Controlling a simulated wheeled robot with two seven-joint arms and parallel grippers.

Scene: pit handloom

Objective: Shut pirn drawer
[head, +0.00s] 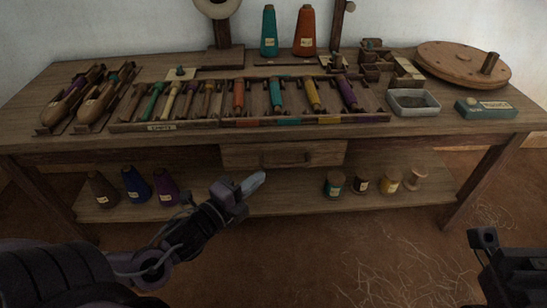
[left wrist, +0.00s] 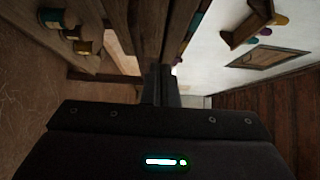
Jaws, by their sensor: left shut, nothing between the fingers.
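My left gripper (head: 253,184) is shut and empty, in front of and below the drawer's left part, with no clear contact. In the left wrist view its fingers (left wrist: 160,85) are together, and a pale wooden panel (left wrist: 118,50) shows beside them. Part of my right gripper (head: 484,240) shows at the lower right, away from the drawer; its fingers are not clear.
The wooden bench top (head: 210,136) carries racks of coloured pirns, shuttles, cones and a round wooden disc (head: 460,62). On the lower shelf (head: 290,198), dark cones (head: 135,185) stand left and small spools (head: 390,181) right. The floor in front is open.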

